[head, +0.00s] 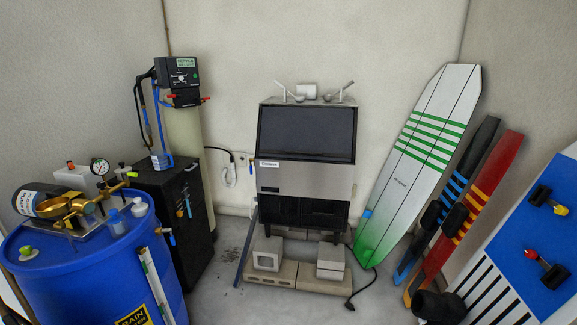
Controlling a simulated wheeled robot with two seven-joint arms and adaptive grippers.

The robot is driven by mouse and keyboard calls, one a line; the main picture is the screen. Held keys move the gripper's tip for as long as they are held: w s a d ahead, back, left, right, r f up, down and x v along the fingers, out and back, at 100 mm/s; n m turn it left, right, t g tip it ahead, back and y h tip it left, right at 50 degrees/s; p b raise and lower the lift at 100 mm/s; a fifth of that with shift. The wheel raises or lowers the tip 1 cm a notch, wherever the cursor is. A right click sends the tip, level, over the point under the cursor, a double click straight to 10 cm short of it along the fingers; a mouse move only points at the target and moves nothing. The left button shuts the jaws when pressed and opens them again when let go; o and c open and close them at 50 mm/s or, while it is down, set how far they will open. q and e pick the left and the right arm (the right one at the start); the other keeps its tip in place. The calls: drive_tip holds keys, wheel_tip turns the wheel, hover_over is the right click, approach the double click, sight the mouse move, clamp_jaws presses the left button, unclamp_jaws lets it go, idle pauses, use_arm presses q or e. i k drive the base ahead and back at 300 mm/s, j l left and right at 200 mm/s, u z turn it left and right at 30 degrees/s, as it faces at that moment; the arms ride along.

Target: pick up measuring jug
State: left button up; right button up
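A small, clear, blue-tinted vessel that looks like the measuring jug (162,160) stands upright on top of the black cabinet (178,185), left of centre. Neither of my grippers shows in the head view.
A blue barrel (95,270) with brass fittings, a gauge and bottles stands front left. The ice maker (305,165) stands at the back on blocks (266,254). Boards (425,150) lean on the right. A cable (362,287) lies on the floor. Open floor lies front centre.

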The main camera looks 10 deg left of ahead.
sight(160, 157)
drive_tip(key=i+j+z, duration=0.15)
drive_tip(key=i, duration=1.45)
drive_tip(key=i+z, duration=0.35)
drive_tip(key=i, duration=1)
drive_tip(key=j+u, duration=0.1)
drive_tip(key=u, duration=2.8)
